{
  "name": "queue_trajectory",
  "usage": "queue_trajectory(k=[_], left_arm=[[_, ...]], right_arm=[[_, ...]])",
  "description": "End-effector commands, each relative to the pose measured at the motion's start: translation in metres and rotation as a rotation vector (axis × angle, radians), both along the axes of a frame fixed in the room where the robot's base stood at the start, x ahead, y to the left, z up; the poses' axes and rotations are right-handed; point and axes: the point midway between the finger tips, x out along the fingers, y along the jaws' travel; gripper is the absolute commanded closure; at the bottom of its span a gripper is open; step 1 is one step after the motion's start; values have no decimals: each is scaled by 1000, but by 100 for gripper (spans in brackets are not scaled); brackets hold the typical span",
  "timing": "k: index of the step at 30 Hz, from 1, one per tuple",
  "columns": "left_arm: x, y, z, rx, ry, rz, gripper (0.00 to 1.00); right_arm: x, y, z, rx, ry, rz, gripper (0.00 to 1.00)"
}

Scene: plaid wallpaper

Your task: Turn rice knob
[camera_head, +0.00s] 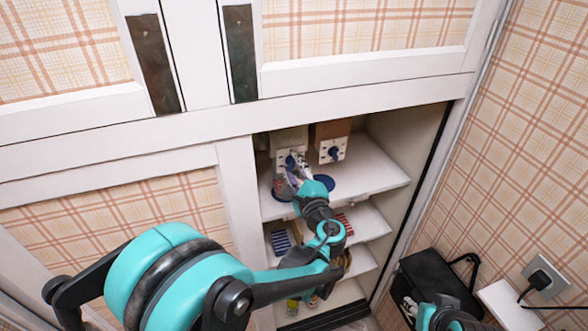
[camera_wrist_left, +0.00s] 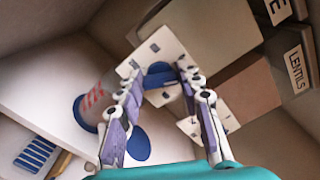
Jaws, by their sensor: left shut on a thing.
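The rice dispenser (camera_head: 289,139) is a grey-beige box with a white front plate, hanging under the top of the open cupboard section. In the left wrist view, its label (camera_wrist_left: 278,10) shows only a final "E". Its blue knob (camera_wrist_left: 160,75) sits on the white plate (camera_wrist_left: 157,46). My left gripper (camera_wrist_left: 166,70) is shut on this knob, one finger on each side; it also shows in the head view (camera_head: 296,163). Only part of my right arm (camera_head: 445,314) shows at the bottom right, and the state of its gripper is unclear.
The brown lentils dispenser (camera_head: 333,129), with its own blue knob (camera_head: 334,153), hangs close to the right. A blue round dish (camera_head: 320,185) and a container (camera_head: 283,189) stand on the shelf below. A black bag (camera_head: 431,277) is outside the cupboard at right.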

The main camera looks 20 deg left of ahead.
Motion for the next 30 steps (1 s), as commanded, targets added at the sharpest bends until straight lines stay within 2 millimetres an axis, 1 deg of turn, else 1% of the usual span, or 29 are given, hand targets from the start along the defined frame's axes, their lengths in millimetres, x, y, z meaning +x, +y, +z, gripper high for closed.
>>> queue_trajectory(k=[6, 15, 21, 30], left_arm=[[0, 1, -2, -159, -107, 1, 93], [-1, 1, -2, -328, -220, 2, 93], [-1, 1, -3, -392, -263, 2, 93], [-1, 1, -3, -424, -284, 2, 93]], right_arm=[[0, 0, -6, 0, 0, 0, 60], [0, 0, -11, 0, 0, 0, 60], [0, 0, -12, 0, 0, 0, 60], [0, 0, -13, 0, 0, 0, 60]])
